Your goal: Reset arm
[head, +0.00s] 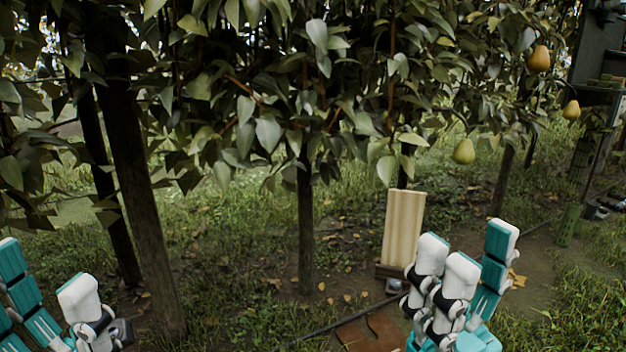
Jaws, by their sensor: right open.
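My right gripper (468,252) shows at the lower right, with white fingertips and teal links pointing up. Its fingers stand apart and hold nothing. My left gripper (45,275) is partly cut off at the lower left corner. Teal and white parts of it show, but its jaw state is unclear. No fruit shows at either gripper.
A pear tree hangs leafy branches across the top. Pears hang at the right: an orange-tinted one (539,58), a yellow one (571,110) and a green-yellow one (463,151). Tree trunks (140,200) stand at left. A pale wooden board (404,228) stands behind my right gripper.

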